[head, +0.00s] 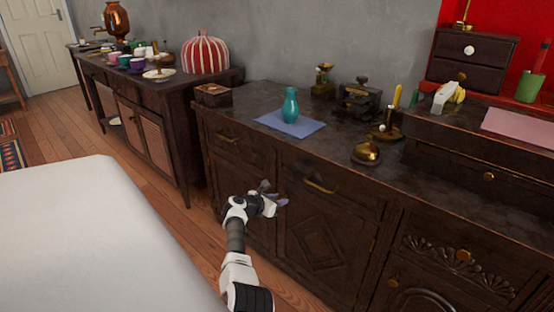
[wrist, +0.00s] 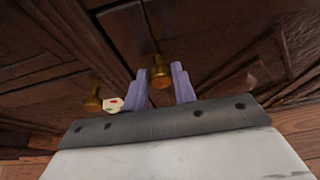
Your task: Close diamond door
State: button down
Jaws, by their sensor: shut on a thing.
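The diamond door (head: 318,247) is the dark carved cabinet door with a diamond relief, below a drawer in the head view. It looks about flush with the cabinet front; I cannot tell whether a small gap remains. My gripper (head: 278,200) is at the door's upper left edge. In the wrist view, my gripper (wrist: 160,86) has its two purple fingers around a brass knob (wrist: 160,72), closed on it. The head view hides this knob behind the fingers. A narrow seam runs above the knob in the wrist view.
A second brass knob (wrist: 93,98) is just left of my fingers, near a small whitish thing (wrist: 112,104). The drawer handle (head: 320,187) sits above the door. A teal vase (head: 290,105) stands on the cabinet top. A white surface (head: 90,235) fills the lower left.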

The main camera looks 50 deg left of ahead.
jog(key=shift+w+r, duration=0.25)
jog(key=shift+w, duration=0.1)
jog(key=c, duration=1.1)
grip_release()
jog(key=shift+w+f, duration=0.1)
jog(key=shift+f, duration=0.05)
jog(key=shift+c, duration=0.2)
jog(key=shift+s, duration=0.2)
jog(key=shift+s+r+p, duration=0.25)
jog(key=shift+s+p, duration=0.2)
jog(key=shift+p, duration=0.15)
jog(key=p+v, duration=0.4)
jog(key=v, duration=0.8)
jog(key=shift+s+d+p, duration=0.15)
jog(key=shift+s+p, duration=0.15)
jog(key=shift+p, duration=0.05)
